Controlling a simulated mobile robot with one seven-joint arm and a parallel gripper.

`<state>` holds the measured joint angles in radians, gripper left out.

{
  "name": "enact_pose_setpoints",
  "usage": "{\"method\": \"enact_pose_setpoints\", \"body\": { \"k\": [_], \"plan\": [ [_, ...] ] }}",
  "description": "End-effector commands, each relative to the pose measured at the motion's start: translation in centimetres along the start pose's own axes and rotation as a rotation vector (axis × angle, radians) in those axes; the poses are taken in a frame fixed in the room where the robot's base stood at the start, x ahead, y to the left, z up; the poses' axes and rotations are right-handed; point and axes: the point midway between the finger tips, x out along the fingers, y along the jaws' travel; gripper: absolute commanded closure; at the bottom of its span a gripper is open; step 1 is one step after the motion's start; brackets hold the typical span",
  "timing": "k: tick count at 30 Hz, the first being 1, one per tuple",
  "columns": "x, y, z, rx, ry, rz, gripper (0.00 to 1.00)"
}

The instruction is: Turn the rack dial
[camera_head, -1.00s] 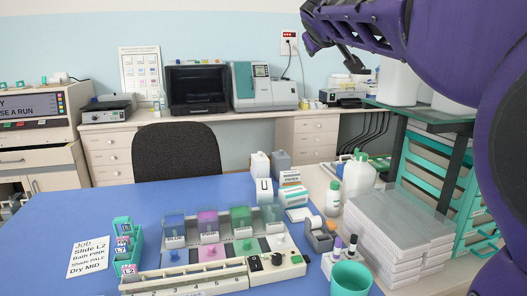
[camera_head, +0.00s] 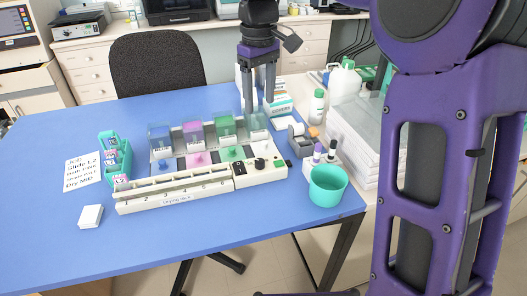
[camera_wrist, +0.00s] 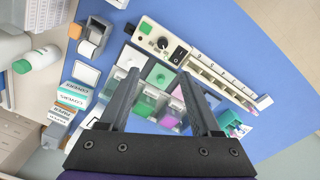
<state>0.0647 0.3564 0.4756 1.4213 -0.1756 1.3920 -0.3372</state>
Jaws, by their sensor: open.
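The drying rack (camera_head: 175,192) is a long cream unit with numbered slots on the blue table. Its control panel (camera_head: 262,172) at the right end carries a dark round dial (camera_head: 259,163) beside a black switch (camera_head: 239,168). In the wrist view the dial (camera_wrist: 163,42) and switch (camera_wrist: 179,54) lie beyond my fingertips. My gripper (camera_head: 258,110) points down behind and above the panel, near the clear bath at the row's right end. Its two fingers are apart with nothing gripped. It also shows in the wrist view (camera_wrist: 158,75), and the dial is not touched.
A row of coloured baths (camera_head: 194,134) stands behind the rack. A teal cup (camera_head: 327,186), marker bottles and a tape dispenser (camera_head: 299,140) are to the right. A teal slide holder (camera_head: 117,160), a job card (camera_head: 83,172) and a white block (camera_head: 90,217) are left. The front table is clear.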

Motion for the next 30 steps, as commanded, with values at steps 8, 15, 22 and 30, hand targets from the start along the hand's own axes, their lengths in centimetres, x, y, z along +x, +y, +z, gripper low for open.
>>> {"method": "enact_pose_setpoints", "body": {
  "k": [8, 15, 22, 30],
  "plan": [
    [2.9, -0.4, 0.2, -0.009, -0.011, -0.020, 0.36],
    [8.1, -0.5, 0.2, -0.008, -0.010, -0.019, 0.36],
    [13.1, -0.6, 0.3, -0.010, -0.010, -0.019, 0.36],
    [16.8, -0.6, 0.2, -0.009, -0.007, -0.017, 0.36]
  ]
}}
